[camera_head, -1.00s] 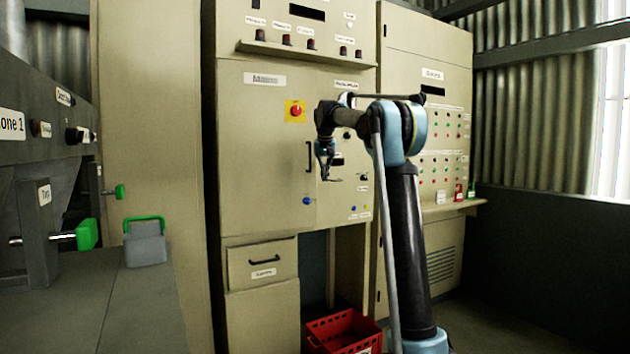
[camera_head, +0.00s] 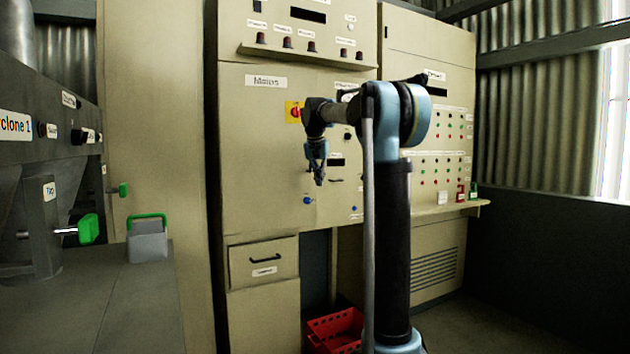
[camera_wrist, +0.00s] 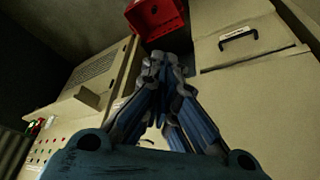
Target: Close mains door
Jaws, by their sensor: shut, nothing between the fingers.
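The mains door (camera_head: 257,150) is the beige cabinet panel labelled "Mains" in the head view. Its surface looks flush with the cabinet front, but my arm covers part of its right side, and I cannot tell whether it is fully closed. My gripper (camera_head: 319,182) hangs pointing down in front of the panel's right edge, above a blue knob. In the wrist view the gripper (camera_wrist: 158,62) has its fingertips together with nothing between them. The door's black handle is hidden behind my gripper in the head view.
A drawer (camera_head: 263,262) with a black handle is below the panel; it also shows in the wrist view (camera_wrist: 245,45). A red crate (camera_head: 335,330) stands on the floor. A control cabinet with a ledge (camera_head: 440,209) is at right. A grey hopper machine (camera_head: 45,190) is at left.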

